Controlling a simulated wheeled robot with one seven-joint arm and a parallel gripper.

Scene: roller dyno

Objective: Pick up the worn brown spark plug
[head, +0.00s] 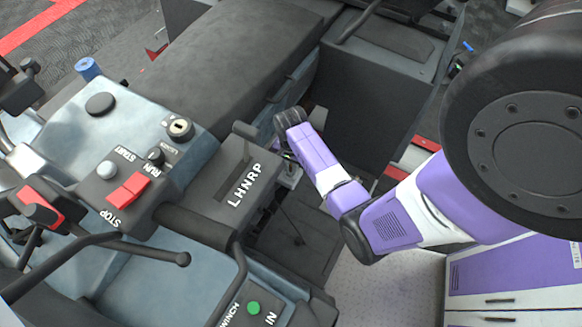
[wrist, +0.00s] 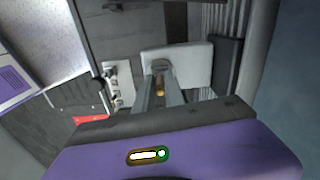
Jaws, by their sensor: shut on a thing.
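My gripper (wrist: 161,80) points away from the camera in the wrist view, with its two grey fingers close together. A small brown-gold part of the spark plug (wrist: 160,88) shows between the fingers, and they are shut on it. The rest of the plug is hidden by the fingers. In the head view my gripper (head: 288,168) is low beside the black lever housing, partly hidden and too small to show the plug clearly.
In the wrist view a pale block (wrist: 190,62) lies just beyond the fingers. A light strip with several small metal parts (wrist: 118,85) is to their left. In the head view the lettered shift housing (head: 225,185) stands close left of my gripper, and a dark box (head: 375,90) stands behind it.

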